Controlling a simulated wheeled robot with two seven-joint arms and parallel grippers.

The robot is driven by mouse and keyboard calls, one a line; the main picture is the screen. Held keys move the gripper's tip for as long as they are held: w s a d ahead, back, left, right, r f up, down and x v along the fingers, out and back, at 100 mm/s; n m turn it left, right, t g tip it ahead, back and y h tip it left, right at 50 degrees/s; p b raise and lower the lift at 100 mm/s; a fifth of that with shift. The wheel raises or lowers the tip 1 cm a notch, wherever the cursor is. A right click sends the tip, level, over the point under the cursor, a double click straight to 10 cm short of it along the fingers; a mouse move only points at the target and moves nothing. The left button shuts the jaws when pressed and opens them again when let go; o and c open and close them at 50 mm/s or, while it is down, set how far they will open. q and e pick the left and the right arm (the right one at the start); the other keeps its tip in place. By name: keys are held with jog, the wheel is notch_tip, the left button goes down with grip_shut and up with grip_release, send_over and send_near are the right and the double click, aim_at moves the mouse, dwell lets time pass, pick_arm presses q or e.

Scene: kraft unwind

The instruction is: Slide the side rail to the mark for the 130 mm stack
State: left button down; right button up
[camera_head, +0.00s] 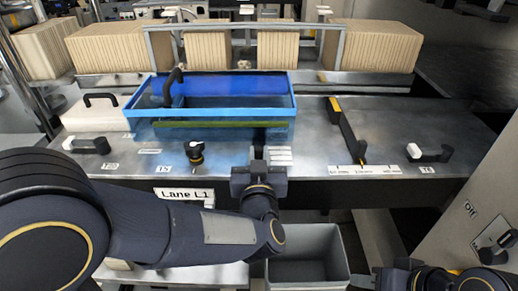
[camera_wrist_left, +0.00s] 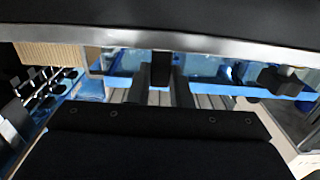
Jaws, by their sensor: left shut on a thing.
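The side rail appears to be the black bar (camera_head: 346,130) with yellow ends, standing on the steel table right of the blue-edged clear cover. Its near yellow tip is over a white scale strip (camera_head: 362,170), whose print is too small to read surely. My left gripper (camera_head: 259,158) is at the table's front edge, left of this bar and apart from it. My right gripper (camera_head: 388,277) is low at the bottom right, partly cut off.
The blue-edged clear cover (camera_head: 215,113) stands behind my left gripper. A black knob (camera_head: 195,152) and two black-and-white levers (camera_head: 88,145) (camera_head: 428,152) line the front edge. A grey bin (camera_head: 306,258) is below. Brown stacks (camera_head: 370,47) stand behind.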

pick_arm(q)
jog(key=c, duration=1.3)
grip_release()
jog(key=shift+s, duration=0.2)
jog(key=shift+s, duration=0.1)
jog(key=s, duration=0.7)
jog(key=shift+s+b, duration=0.3)
jog(key=shift+b, duration=0.05)
jog(key=shift+f, duration=0.1)
